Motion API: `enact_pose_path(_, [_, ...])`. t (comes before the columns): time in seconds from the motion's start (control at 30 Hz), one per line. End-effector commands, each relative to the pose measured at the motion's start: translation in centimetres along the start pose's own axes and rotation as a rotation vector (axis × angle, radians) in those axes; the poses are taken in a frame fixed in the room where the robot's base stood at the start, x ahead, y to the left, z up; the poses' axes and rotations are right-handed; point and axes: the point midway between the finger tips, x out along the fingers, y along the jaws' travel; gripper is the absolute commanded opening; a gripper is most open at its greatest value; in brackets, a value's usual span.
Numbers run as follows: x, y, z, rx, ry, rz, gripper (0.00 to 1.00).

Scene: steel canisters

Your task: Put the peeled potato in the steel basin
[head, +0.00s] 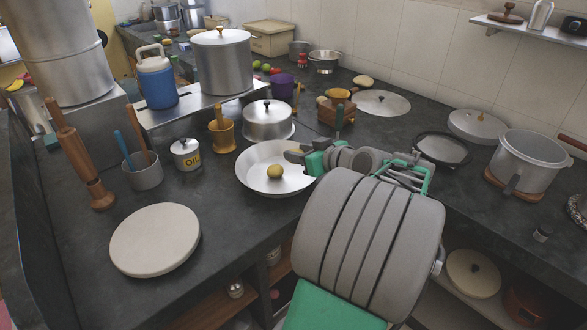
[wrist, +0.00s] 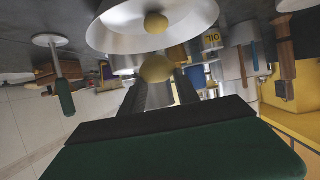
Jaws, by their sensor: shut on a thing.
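The wide steel basin (head: 252,180) stands on the dark counter, and its rim and inside also show in the wrist view (wrist: 115,32). In the wrist view, my gripper (wrist: 160,78) is shut on a yellowish peeled potato (wrist: 156,68) at its fingertips. A second yellowish round shape (wrist: 157,22) shows against the basin; I cannot tell whether it is another potato or a reflection. In the head view, my gripper (head: 293,156) is at the basin's right side, its fingers partly hidden. One yellow potato (head: 274,172) shows against the basin's inside.
A lidded steel pot (head: 268,122) stands just behind the basin. A brass mortar (head: 222,136) and an oil canister (head: 186,154) are to its left. A round pale board (head: 155,240) lies front left. A wooden box (head: 337,112) stands behind my gripper.

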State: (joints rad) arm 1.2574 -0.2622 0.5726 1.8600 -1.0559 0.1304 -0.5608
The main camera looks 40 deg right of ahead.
Motion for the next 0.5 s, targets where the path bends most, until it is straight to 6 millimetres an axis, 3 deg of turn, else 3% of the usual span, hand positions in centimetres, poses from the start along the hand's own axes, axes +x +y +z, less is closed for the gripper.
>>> enact_pose_path(0.2, [5.5,2.8,2.5,0.002,0.000,-0.002,0.00])
enact_pose_path(0.5, [8.4,4.1,5.2,0.003,-0.001,0.000,0.00])
